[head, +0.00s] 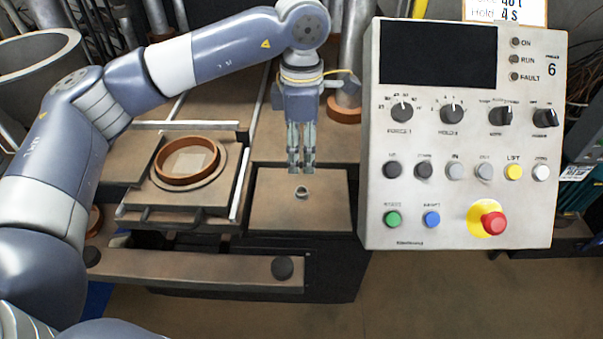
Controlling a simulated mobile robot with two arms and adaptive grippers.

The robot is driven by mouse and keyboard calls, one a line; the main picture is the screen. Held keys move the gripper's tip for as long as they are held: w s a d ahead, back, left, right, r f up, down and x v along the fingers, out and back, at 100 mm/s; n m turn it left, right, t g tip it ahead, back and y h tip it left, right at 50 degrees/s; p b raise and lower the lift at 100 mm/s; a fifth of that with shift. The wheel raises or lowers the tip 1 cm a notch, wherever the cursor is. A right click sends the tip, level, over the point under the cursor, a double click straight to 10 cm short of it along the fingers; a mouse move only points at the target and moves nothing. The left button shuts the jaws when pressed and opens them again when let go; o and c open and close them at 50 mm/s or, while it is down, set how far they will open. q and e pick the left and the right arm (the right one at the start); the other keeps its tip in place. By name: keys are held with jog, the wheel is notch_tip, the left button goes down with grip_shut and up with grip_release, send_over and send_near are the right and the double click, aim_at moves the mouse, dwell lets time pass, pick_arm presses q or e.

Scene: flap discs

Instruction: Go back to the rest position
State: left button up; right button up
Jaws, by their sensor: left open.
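My left arm comes in from the left, and its gripper (302,168) points down over the brown table plate in the middle of the head view. The gripper is open and holds nothing that I can see. Below its fingertips a small grey metal ring (301,192) lies on the plate (270,215). The fingertips appear just above or behind the ring; the exact gap cannot be told. My right gripper is not in view.
A control panel (375,220) with knobs, coloured buttons and a red stop button (493,223) stands close on the right. An orange-brown ring (187,179) sits in a fixture left of the gripper. A drawer-like front bar (190,267) lies nearer. A large grey drum (30,75) stands far left.

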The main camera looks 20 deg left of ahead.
pick_arm(q)
notch_tip(320, 180, up, 2)
jog(key=shift+r, duration=0.1)
dwell(0.4)
